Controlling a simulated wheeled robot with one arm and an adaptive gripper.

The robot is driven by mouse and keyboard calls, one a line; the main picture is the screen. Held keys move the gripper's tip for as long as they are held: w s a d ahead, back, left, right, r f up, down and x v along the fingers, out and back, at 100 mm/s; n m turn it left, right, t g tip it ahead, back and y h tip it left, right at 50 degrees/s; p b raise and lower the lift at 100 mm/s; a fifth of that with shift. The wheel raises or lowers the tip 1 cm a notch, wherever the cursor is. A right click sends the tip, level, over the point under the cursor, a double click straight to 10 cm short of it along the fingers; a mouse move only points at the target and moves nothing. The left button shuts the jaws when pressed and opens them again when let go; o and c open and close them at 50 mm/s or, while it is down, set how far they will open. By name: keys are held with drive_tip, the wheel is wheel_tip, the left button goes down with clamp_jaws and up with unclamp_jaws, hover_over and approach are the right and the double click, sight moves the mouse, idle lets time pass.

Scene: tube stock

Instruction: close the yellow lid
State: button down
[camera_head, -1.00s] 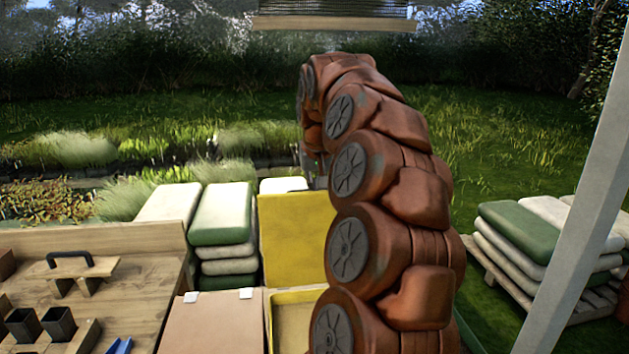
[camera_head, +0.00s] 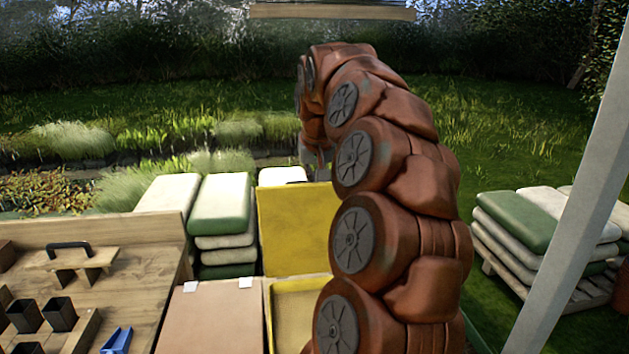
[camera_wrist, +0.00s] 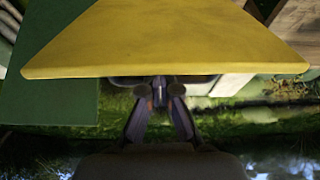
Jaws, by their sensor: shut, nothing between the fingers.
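The yellow lid (camera_head: 290,232) stands open and upright at the back of the yellow box (camera_head: 297,308), whose inside is partly visible. My arm hides the right part of both. The lid (camera_wrist: 165,42) fills the top of the wrist view, with its long edge across the picture. My gripper (camera_wrist: 160,88) is shut and empty close to that edge; I cannot tell whether it touches. In the head view my gripper is mostly hidden behind the lid's top and my arm.
A closed pinkish-brown lid (camera_head: 210,315) lies left of the yellow box. A wooden bench (camera_head: 120,285) with black holders is at the left. Green and white stacked bags (camera_head: 220,205) stand behind. Another stack (camera_head: 520,220) on a pallet and a grey post (camera_head: 575,190) are at the right.

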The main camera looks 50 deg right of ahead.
drive_tip(key=shift+s+a+f+b, duration=0.2)
drive_tip(key=shift+s+a+b, duration=0.25)
drive_tip(key=shift+b, duration=0.3)
